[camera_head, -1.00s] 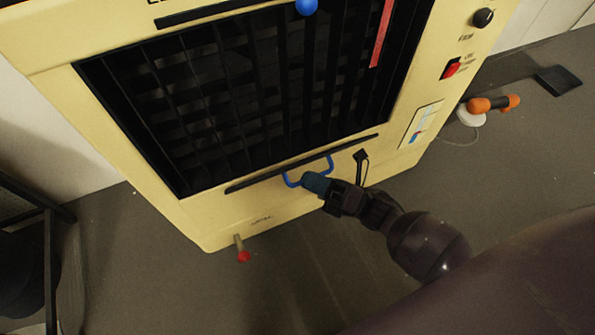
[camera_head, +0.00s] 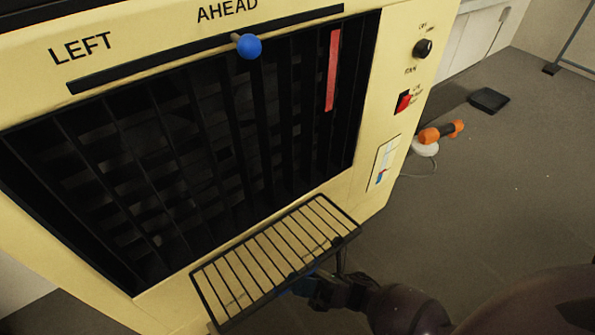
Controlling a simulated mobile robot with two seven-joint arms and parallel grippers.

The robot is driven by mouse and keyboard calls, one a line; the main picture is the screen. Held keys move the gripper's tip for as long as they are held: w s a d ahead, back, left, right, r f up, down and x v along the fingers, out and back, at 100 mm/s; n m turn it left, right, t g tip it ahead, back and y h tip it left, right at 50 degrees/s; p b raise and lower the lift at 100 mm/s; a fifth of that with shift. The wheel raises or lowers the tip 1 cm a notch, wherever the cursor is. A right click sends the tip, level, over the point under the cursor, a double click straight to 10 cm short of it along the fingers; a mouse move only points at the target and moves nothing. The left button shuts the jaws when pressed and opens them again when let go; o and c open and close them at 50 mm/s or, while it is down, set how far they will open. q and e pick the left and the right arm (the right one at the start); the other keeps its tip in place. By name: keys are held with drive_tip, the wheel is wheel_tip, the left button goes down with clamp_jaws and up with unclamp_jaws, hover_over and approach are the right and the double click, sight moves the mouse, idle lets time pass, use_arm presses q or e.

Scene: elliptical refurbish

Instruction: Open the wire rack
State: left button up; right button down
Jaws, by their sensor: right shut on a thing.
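The wire rack (camera_head: 270,255), a black frame with thin crossbars, sticks out from a slot under the dark grille on the cream machine's front. The machine's front shows between its bars. Its blue handle is at the rack's outer edge, mostly hidden by my gripper. My right gripper (camera_head: 306,287) is shut on the blue handle, its arm coming in from the lower right. My left gripper is not in view.
The cream machine (camera_head: 385,110) has a blue ball knob (camera_head: 248,46) on a top slot, a black dial (camera_head: 423,48) and a red switch (camera_head: 403,102) at the right. An orange-ended object (camera_head: 441,132) and a dark flat piece (camera_head: 489,100) lie on the floor.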

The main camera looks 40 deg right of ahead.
drive_tip(key=shift+w+d+f, duration=0.1)
drive_tip(key=shift+w+f, duration=0.25)
drive_tip(key=shift+w, duration=0.3)
drive_tip(key=c, duration=1.2)
unclamp_jaws()
drive_tip(key=shift+w+f, duration=0.1)
drive_tip(key=shift+s+f, duration=0.15)
drive_tip(key=shift+s, duration=0.15)
drive_tip(key=v, duration=1)
drive_tip(key=shift+d+f, duration=0.25)
drive_tip(key=shift+d, duration=0.05)
